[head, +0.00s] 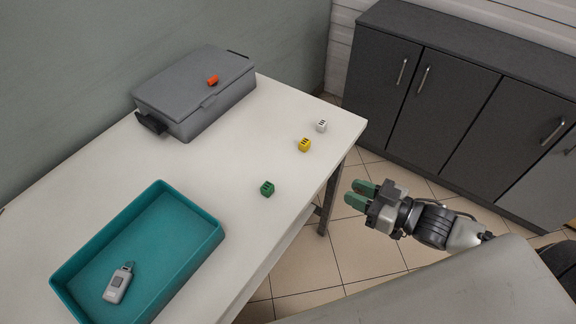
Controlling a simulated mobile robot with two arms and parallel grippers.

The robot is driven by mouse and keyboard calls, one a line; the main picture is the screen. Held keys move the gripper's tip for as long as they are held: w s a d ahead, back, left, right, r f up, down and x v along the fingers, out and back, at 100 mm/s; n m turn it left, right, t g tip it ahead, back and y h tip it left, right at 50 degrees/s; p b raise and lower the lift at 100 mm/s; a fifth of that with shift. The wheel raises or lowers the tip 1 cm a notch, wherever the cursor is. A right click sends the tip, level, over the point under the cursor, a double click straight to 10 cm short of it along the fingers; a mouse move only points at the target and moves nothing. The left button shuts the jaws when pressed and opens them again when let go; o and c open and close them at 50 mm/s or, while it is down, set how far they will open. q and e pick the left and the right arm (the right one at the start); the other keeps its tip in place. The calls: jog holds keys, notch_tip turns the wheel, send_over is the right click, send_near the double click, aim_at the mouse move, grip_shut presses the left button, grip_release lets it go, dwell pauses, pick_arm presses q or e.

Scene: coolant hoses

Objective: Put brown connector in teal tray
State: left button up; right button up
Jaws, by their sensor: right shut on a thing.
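The teal tray (206,253) lies on the white table at the lower left, with a small grey device with a teal tip (118,284) inside it. My right gripper (359,194) is beyond the table's right edge, above the floor, well apart from the tray. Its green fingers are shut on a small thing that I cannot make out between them. No brown connector can be told apart in this view. My left gripper is not in view.
A green connector (267,189), a yellow one (304,145) and a white one (321,126) stand on the table (235,155). A grey case (190,90) with an orange piece (213,80) on its lid is at the back. Dark cabinets (440,95) stand behind my right arm.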

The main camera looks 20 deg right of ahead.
send_near(288, 167)
jog(key=w+a, duration=0.1)
jog(key=w, duration=0.1)
jog(key=w+a+r, duration=0.1)
jog(key=w+a, duration=0.1)
jog(key=w+a+r, duration=0.1)
jog(key=shift+w+a+r+b, duration=0.2)
jog(key=shift+w+r+b, duration=0.05)
jog(key=shift+w+b, duration=0.15)
jog(key=shift+x, duration=1.15)
jog(key=shift+w+a+f+p, duration=0.2)
jog(key=shift+f+p, duration=0.2)
jog(key=shift+s, duration=0.1)
jog(key=shift+f, duration=0.25)
jog(key=o, duration=0.9)
